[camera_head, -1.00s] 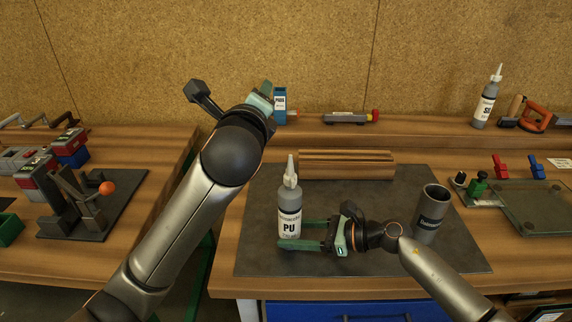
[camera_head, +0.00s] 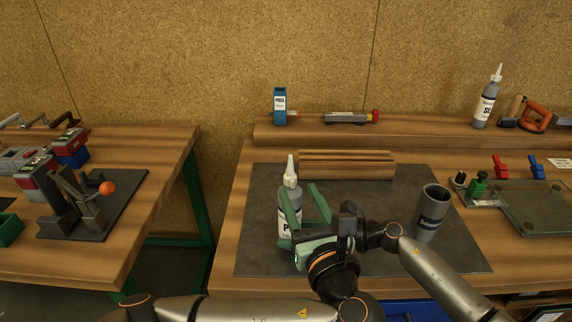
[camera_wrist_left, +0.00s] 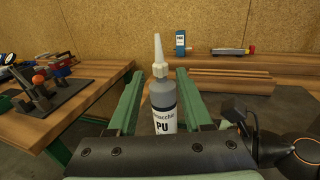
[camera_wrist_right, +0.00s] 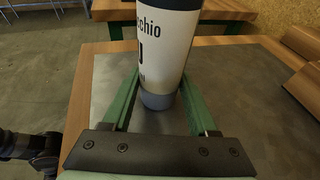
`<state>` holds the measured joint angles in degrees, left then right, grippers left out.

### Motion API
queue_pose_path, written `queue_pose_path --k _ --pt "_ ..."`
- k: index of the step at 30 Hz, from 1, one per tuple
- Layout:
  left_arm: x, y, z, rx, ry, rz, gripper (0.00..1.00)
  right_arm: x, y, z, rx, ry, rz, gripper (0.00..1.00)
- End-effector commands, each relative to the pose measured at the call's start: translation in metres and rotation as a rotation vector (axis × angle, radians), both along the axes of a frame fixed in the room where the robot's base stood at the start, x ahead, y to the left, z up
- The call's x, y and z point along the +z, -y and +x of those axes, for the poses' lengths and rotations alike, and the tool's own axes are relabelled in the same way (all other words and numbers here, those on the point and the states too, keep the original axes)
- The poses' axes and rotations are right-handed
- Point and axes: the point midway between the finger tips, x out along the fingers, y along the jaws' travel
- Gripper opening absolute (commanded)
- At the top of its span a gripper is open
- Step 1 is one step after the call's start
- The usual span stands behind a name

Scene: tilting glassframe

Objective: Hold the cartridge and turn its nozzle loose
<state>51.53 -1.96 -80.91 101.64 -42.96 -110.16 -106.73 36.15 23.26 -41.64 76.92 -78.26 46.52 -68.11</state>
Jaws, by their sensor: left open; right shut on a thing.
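The cartridge (camera_head: 284,212) is a grey bottle with a white "PU" label, upright on the dark mat (camera_head: 262,190). Its pale tapered nozzle (camera_head: 291,168) points up from a whitish collar. My right gripper (camera_wrist_right: 161,82) is shut on the cartridge's lower body; in the head view it is mostly hidden behind my left gripper. My left gripper (camera_head: 300,190) is open, on the near side of the cartridge. In the left wrist view its fingers (camera_wrist_left: 160,75) point at the collar (camera_wrist_left: 160,70), with a gap on each side. Whether the collar lies fully between the fingertips I cannot tell.
A wooden block (camera_head: 346,170) lies behind the cartridge. A blue box (camera_head: 280,105) and a second bottle (camera_head: 486,100) are on the back shelf. A dark fixture with an orange ball (camera_head: 107,188) is on the left table.

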Motion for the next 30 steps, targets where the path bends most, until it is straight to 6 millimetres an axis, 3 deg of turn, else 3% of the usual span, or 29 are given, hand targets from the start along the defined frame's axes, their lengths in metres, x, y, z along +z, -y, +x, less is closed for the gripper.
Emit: queue_pose_path --k 9,15,27,30 --pt "0.001 -0.019 0.063 0.004 0.001 0.000 0.50 -0.001 0.000 0.000 0.000 0.000 -0.001 0.28" --pt "0.000 -0.025 0.087 0.002 0.000 -0.001 0.50 -0.001 0.000 0.000 0.000 0.000 -0.001 0.28" --pt "0.000 -0.027 0.095 0.000 -0.001 -0.003 0.50 -0.001 0.000 0.000 0.000 0.000 -0.001 0.28" --pt "0.000 -0.027 0.095 0.000 -0.001 -0.003 0.40 -0.001 0.000 0.000 0.000 0.000 -0.001 0.28"
